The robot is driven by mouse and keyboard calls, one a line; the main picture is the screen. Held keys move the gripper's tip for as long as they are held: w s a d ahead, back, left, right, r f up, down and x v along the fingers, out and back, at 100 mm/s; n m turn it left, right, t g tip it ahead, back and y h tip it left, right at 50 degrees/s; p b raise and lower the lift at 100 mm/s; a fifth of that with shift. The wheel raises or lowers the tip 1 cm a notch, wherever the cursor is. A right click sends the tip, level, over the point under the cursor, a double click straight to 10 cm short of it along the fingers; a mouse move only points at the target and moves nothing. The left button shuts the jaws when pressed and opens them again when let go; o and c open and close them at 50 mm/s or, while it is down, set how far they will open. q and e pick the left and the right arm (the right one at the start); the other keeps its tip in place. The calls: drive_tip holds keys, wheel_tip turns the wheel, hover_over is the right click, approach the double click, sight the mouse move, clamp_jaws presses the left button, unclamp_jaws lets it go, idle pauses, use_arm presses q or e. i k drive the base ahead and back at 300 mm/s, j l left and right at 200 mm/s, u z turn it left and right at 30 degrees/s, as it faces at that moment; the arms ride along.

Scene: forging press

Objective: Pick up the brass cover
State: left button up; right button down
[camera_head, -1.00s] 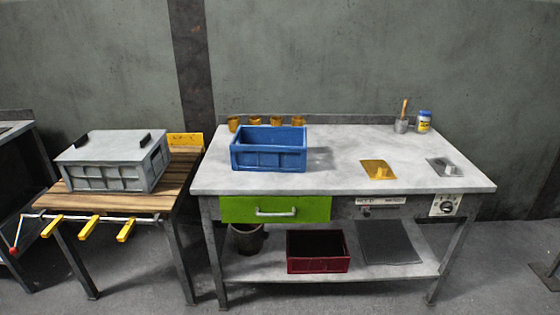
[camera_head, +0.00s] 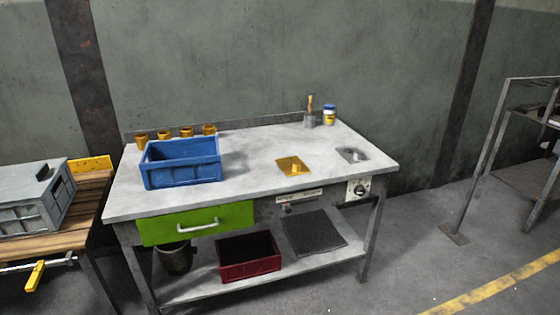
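A flat, square, brass-coloured cover (camera_head: 287,164) with a small raised handle lies on the grey workbench top, right of the middle. A similar grey metal cover (camera_head: 352,154) lies to its right, nearer the bench's right end. Neither of my grippers is in view.
A blue crate (camera_head: 183,174) stands on the left of the workbench (camera_head: 250,178), with several small brass cups behind it. A brush in a pot (camera_head: 310,117) and a yellow-blue jar (camera_head: 328,116) stand at the back right. The bench front around the brass cover is clear. A green drawer (camera_head: 175,224) is shut.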

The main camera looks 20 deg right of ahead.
sight(290, 166)
drive_tip(key=i+l+u, duration=0.1)
drive_tip(key=i+l, duration=0.15)
drive_tip(key=l, duration=0.2)
drive_tip(key=i+l+u, duration=0.1)
drive_tip(key=l, duration=0.4)
drive_tip(key=i+l+u, duration=0.1)
drive_tip(key=i+l, duration=0.2)
drive_tip(key=l, duration=0.2)
drive_tip(key=i+l, duration=0.15)
drive_tip(key=l, duration=0.35)
drive_tip(key=i+l+u, duration=0.15)
drive_tip(key=l, duration=0.35)
drive_tip(key=i+l+u, duration=0.1)
drive_tip(key=l, duration=0.45)
drive_tip(key=i+l+u, duration=0.1)
drive_tip(key=l, duration=0.4)
drive_tip(key=i+l+u, duration=0.1)
drive_tip(key=l, duration=0.5)
drive_tip(key=i+j, duration=0.05)
drive_tip(key=i, duration=0.05)
